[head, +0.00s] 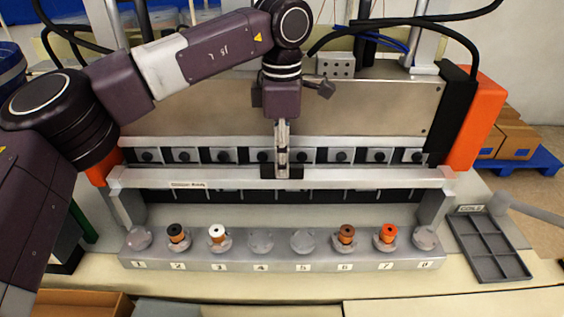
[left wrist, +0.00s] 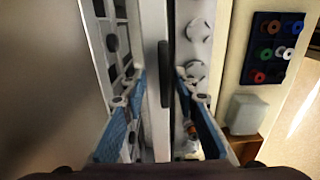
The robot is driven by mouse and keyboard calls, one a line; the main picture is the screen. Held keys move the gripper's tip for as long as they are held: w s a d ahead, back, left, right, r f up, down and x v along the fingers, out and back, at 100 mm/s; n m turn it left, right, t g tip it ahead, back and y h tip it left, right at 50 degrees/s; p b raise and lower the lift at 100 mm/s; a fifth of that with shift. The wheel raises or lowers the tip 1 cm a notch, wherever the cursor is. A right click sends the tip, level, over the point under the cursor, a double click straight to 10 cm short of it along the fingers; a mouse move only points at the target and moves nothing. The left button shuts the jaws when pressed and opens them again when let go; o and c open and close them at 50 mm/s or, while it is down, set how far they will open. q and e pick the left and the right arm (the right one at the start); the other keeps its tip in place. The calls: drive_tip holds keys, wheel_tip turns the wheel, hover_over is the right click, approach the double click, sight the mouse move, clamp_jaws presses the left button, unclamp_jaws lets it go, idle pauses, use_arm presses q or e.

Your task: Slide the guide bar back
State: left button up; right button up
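The guide bar (head: 350,178) is a long silver bar across the front of the machine, held by a bracket at each end. A black grip (head: 296,172) sits at its middle; it also shows in the left wrist view (left wrist: 164,75). My left gripper (head: 283,168) points down over the bar's middle. In the left wrist view its blue-padded fingers (left wrist: 160,82) are apart, one on each side of the bar and its black grip. Whether either finger touches the bar cannot be told. My right gripper is not in view.
In front, a numbered rail (head: 282,248) carries several posts, some with black, white, brown or orange spools. Behind the bar is a row of dark knobs (head: 329,156). An empty compartment tray (head: 487,248) lies at right. The left wrist view shows a dark tray of coloured coils (left wrist: 262,65).

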use_arm(q)
wheel_tip(320, 180, up, 10)
drive_tip(key=shift+r, duration=0.25)
